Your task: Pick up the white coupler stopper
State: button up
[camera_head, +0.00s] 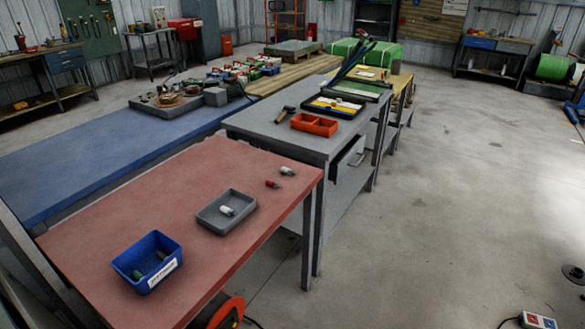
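A small white piece (227,210) lies in a shallow grey tray (203,220) on the red-topped table. A second small white piece (287,171) lies on the bare tabletop near its far right corner. A small red piece (272,184) lies close to it, at its lower left. Both white pieces are too small to tell which is the coupler stopper. My gripper is not in view.
A blue bin (166,277) with a white label and a few small pieces stands on the red table (140,205), nearer than the tray. A grey table (262,125) with an orange tray (315,125) stands behind. The concrete floor on the right is mostly clear.

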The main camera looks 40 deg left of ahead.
aim_at(290, 172)
jog(key=i, duration=2.5)
jog(key=z, duration=0.05)
jog(key=k, duration=0.2)
jog(key=u, duration=2.7)
